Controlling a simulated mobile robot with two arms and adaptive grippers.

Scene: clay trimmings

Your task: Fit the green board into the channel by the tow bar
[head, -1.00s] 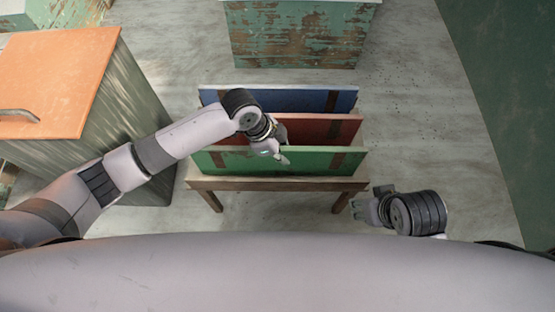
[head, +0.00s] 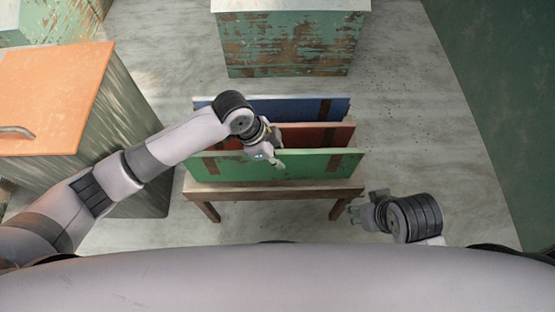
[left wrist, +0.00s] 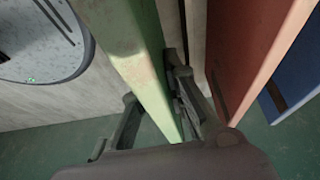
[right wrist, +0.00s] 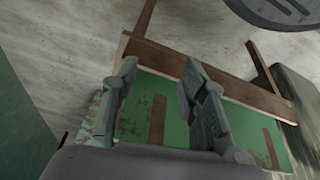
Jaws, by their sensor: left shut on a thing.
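The green board (head: 305,166) stands upright on edge as the nearest of several boards at the low wooden bench (head: 290,190); its face has worn brown patches. My left gripper (head: 279,165) is at its top edge, right of the middle. In the left wrist view its fingers (left wrist: 158,105) are shut on the board, one on each side. My right gripper (head: 353,212) hangs right of the bench; in the right wrist view its fingers (right wrist: 160,78) are apart with nothing held between them. I cannot make out a tow bar or the channel; the board's lower edge is hidden.
A red board (head: 310,136) and a blue board (head: 290,109) stand behind the green one, with narrow gaps. An orange-topped cabinet (head: 50,95) stands close on the left. A worn green cabinet (head: 290,50) is behind. The floor right of the bench is clear.

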